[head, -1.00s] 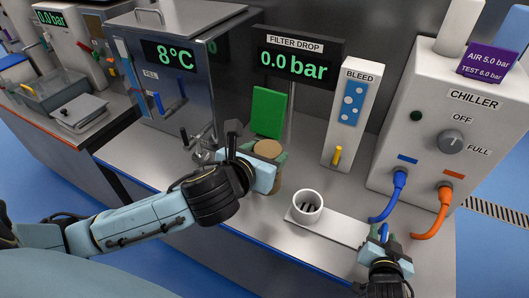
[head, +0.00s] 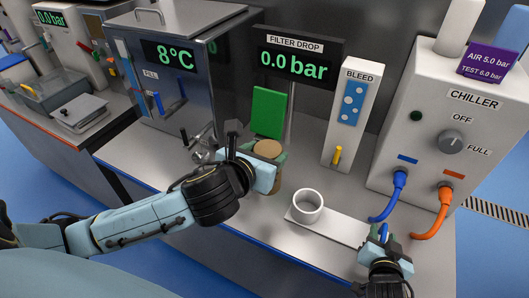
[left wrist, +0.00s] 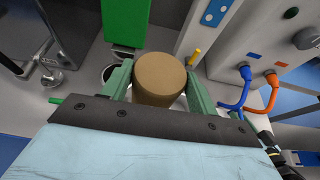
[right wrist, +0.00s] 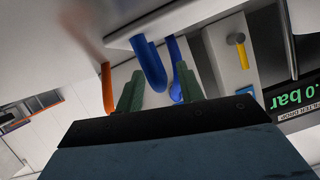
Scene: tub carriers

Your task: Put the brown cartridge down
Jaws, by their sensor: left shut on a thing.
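The brown cartridge (head: 268,149) is a round upright cylinder with a tan top. My left gripper (head: 277,162) is shut on it, one finger on each side, over the bench behind and left of the white cup (head: 308,201). In the left wrist view the cartridge (left wrist: 160,80) sits between the green fingers. I cannot tell whether its base touches the bench. My right gripper (head: 384,240) is at the bench's right front, beside the blue hose. In the right wrist view its fingers (right wrist: 158,85) are apart, with blue tubing beyond and close to one finger.
The white cup stands on a pale plate (head: 340,229). Behind are a green block (head: 268,111), the filter drop display (head: 295,65) and the bleed panel (head: 350,112). The chiller (head: 440,120) with blue (head: 390,198) and orange (head: 437,212) hoses stands at right. Bench front left is clear.

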